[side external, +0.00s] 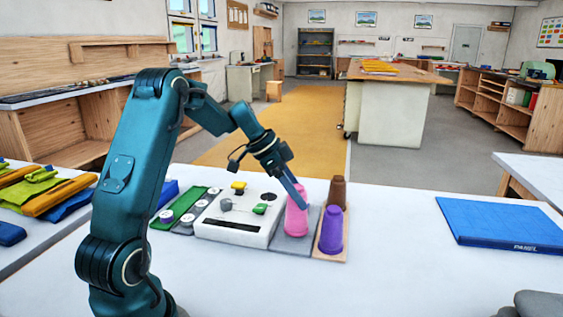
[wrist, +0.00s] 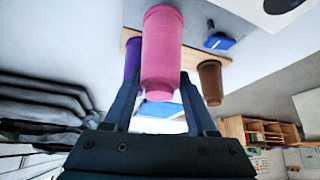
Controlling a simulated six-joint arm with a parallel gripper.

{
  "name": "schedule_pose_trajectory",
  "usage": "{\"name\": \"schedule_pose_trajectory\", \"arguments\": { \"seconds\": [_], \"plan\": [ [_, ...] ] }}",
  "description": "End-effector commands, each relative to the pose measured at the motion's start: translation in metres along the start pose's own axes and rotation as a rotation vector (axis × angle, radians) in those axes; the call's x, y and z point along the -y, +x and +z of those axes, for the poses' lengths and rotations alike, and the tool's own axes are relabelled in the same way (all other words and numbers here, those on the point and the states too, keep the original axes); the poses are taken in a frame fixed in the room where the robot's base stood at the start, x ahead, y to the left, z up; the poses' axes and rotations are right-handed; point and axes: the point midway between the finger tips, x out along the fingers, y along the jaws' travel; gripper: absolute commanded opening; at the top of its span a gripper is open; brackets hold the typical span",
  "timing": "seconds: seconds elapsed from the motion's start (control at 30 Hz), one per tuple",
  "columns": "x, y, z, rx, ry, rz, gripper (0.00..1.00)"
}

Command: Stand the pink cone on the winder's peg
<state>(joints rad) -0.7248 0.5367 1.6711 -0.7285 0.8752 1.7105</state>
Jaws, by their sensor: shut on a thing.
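The pink cone (side external: 297,216) is upright, narrow end up, over the grey pad (side external: 284,245) at the right of the white box (side external: 236,230). I cannot tell whether its base touches the pad. My gripper (side external: 302,197) reaches down to it from the upper left. In the wrist view the pink cone (wrist: 162,50) sits between the two fingers of my gripper (wrist: 160,84), which are shut on it. The white box, perhaps the winder, carries a yellow, a grey and a green part on top. I cannot make out a peg.
A purple cone (side external: 331,230) and a brown cone (side external: 338,192) stand on a wooden board (side external: 328,255) close to the right of the pink cone. Grey and green strips (side external: 178,210) lie left of the box. A blue panel (side external: 500,222) lies far right, with clear table between.

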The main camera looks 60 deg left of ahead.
Motion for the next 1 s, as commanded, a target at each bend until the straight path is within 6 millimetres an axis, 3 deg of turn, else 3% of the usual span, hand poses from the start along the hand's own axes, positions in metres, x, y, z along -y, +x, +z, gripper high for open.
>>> {"name": "schedule_pose_trajectory", "arguments": {
  "seconds": [1.0],
  "plan": [
    [0.000,0.013,0.008,0.001,0.000,0.001,0.00]
  ]
}}
